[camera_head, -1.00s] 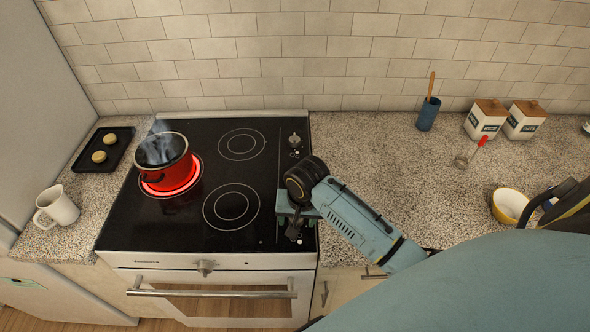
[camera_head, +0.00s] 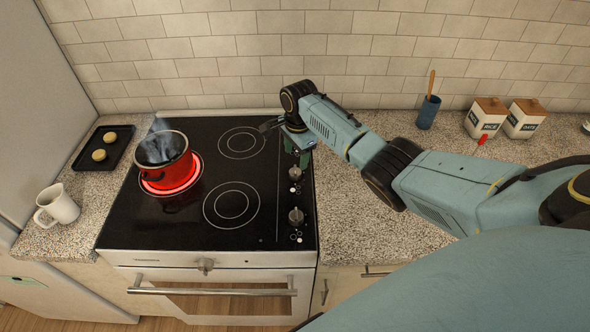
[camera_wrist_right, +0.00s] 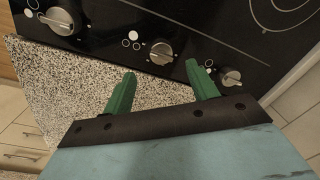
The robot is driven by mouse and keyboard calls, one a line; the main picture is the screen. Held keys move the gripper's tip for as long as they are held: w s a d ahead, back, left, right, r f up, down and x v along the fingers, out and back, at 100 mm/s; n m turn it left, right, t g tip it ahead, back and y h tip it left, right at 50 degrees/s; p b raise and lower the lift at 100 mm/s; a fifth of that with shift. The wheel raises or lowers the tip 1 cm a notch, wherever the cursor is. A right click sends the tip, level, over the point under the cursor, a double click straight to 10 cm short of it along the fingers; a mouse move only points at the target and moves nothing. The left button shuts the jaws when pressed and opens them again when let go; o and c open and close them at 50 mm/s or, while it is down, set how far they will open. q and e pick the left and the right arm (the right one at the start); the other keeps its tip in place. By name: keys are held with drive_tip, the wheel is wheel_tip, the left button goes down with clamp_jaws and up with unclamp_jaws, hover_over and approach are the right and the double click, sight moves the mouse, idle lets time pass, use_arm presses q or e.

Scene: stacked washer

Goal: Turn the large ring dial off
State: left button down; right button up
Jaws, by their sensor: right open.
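My right gripper (camera_head: 297,152) is above the right edge of the black cooktop in the head view, over the back part of the dial column. In the right wrist view its two green fingers (camera_wrist_right: 162,87) are spread and empty. A middle dial (camera_wrist_right: 161,52) lies ahead of the gap between them, apart from both. A front dial (camera_wrist_right: 62,20) and a back dial (camera_wrist_right: 231,76) flank it. In the head view the front dial (camera_head: 296,215) and middle dial (camera_head: 295,173) show; the back one is hidden. I cannot tell which dial is the large ring dial. One burner (camera_head: 197,167) glows red.
A steaming red pot (camera_head: 168,170) stands on the glowing burner. A white mug (camera_head: 58,206) and a dark tray (camera_head: 121,142) are on the left counter. A blue utensil cup (camera_head: 427,113) and two canisters (camera_head: 485,118) stand at the back right. The front-right cooktop is clear.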

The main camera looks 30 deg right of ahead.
sight(295, 170)
drive_tip(key=f, duration=0.2)
drive_tip(key=f+b, duration=0.1)
drive_tip(key=f, duration=0.2)
drive_tip(key=f+b, duration=0.1)
drive_tip(key=f, duration=0.1)
drive_tip(key=shift+w+f, duration=0.15)
drive_tip(key=shift+w, duration=0.1)
drive_tip(key=c, duration=1)
